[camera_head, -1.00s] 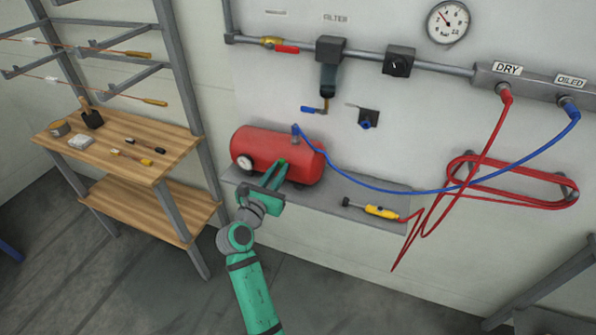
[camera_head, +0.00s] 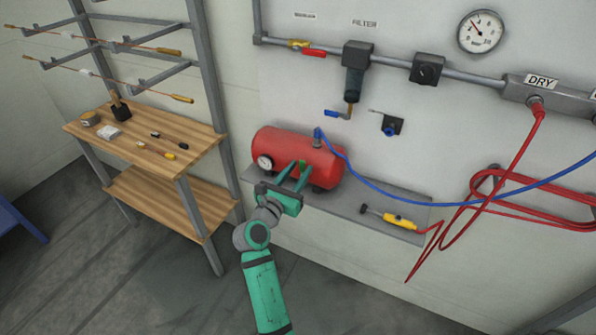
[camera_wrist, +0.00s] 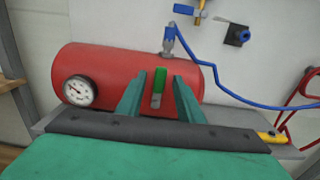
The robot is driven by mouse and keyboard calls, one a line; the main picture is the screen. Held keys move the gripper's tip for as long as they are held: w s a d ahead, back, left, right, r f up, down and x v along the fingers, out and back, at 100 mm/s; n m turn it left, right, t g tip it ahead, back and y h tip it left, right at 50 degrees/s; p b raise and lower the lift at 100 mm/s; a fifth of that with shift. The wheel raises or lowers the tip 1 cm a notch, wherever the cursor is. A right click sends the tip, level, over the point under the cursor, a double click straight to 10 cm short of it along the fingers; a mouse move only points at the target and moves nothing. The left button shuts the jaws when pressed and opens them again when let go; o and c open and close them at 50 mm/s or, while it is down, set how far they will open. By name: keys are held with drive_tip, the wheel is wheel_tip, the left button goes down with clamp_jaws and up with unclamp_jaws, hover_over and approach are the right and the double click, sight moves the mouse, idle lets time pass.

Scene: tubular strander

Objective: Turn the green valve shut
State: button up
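The green valve handle (camera_wrist: 159,82) is on the front of the red tank (camera_wrist: 100,62), upright in the wrist view. In the head view only a small green part of the valve (camera_head: 302,164) shows on the tank (camera_head: 275,138). My gripper (camera_wrist: 158,80) is open, with one teal finger on each side of the valve. A gap shows between the handle and each finger, wider on the right. In the head view my gripper (camera_head: 292,172) reaches to the tank's front. How deep the fingertips reach around the valve I cannot tell.
The tank stands on a grey wall shelf (camera_head: 350,205). A blue hose (camera_wrist: 205,58) leaves the tank's top fitting. A yellow tool (camera_head: 400,221) lies on the shelf to the right. A wooden bench (camera_head: 150,160) stands at the left.

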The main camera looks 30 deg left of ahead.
drive_tip(key=s, duration=1.1)
drive_tip(key=shift+d, duration=0.1)
drive_tip(key=shift+w, duration=0.1)
